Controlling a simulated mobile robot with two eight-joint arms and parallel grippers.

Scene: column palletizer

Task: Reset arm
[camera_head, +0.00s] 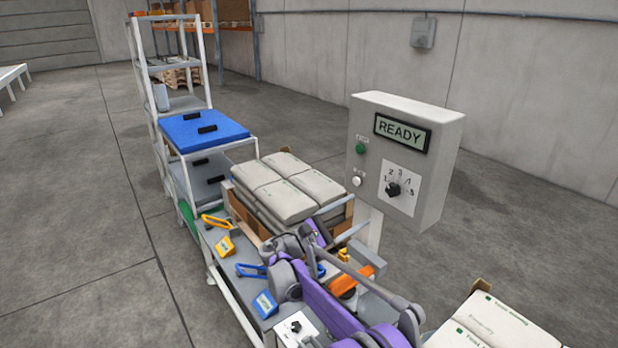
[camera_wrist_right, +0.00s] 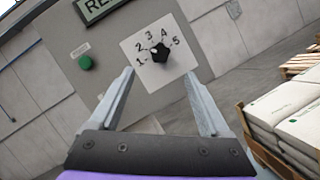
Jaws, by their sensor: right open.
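My right gripper (camera_head: 357,213) is in front of the grey control box (camera_head: 448,150), with its fingers spread and nothing between them. In the right wrist view the open fingers (camera_wrist_right: 160,78) point at the box, with the black dial knob (camera_wrist_right: 159,53) in the gap beyond the tips. I cannot tell the exact distance to it. In the head view the knob (camera_head: 393,189) sits on a white plate numbered 1 to 5, under a display reading READY (camera_head: 402,132). My purple right arm comes up from the bottom. My left gripper is not in view.
Sacks (camera_head: 285,190) are stacked behind my right arm, with more sacks (camera_head: 490,325) at bottom right. A bench (camera_head: 215,238) holds yellow and blue handled tools. A blue-topped stand (camera_head: 195,128) and a shelf rack (camera_head: 185,103) stand behind. Open floor lies left.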

